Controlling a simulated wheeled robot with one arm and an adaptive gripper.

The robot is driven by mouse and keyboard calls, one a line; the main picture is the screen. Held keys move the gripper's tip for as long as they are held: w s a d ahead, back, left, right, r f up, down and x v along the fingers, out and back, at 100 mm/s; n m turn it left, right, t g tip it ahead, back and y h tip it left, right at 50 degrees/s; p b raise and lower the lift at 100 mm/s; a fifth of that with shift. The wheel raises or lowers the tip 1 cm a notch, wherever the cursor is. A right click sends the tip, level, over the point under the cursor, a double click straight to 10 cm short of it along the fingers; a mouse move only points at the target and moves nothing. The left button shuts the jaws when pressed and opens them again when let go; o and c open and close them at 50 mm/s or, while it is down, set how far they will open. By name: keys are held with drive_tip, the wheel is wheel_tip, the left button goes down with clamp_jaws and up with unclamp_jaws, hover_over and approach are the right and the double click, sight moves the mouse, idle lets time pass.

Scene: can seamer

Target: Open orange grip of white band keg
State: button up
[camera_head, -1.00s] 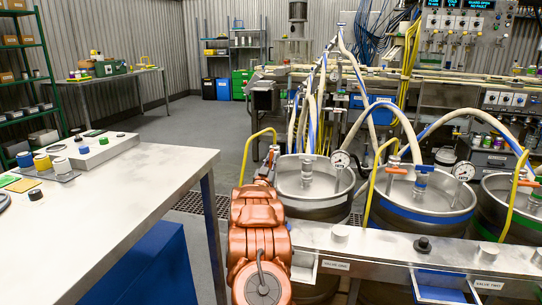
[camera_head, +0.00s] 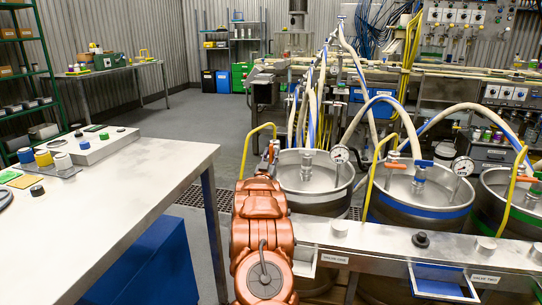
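The leftmost keg (camera_head: 313,199) is plain metal with a pale band that is hard to make out. A yellow bent handle (camera_head: 246,145) stands at its left. A small orange-red part (camera_head: 270,153) shows at the foot of this handle, by the far end of my copper-coloured arm. I cannot tell whether it is this keg's orange grip or part of my arm. My arm reaches forward along the keg's left side and hides its own end, so my gripper's fingers cannot be made out.
A metal rail (camera_head: 385,239) with valve labels crosses in front.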

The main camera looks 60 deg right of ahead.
sight(270, 156)
drive_tip(key=shift+o, duration=0.2)
drive_tip(key=shift+s+a+f, duration=0.25)
drive_tip(key=shift+a+f, duration=0.05)
drive_tip(key=shift+a, duration=0.3)
drive_tip(key=v, duration=0.4)
drive_tip(key=s+a, duration=0.4)
drive_tip(key=a, duration=0.6)
drive_tip(key=shift+a, duration=0.4)
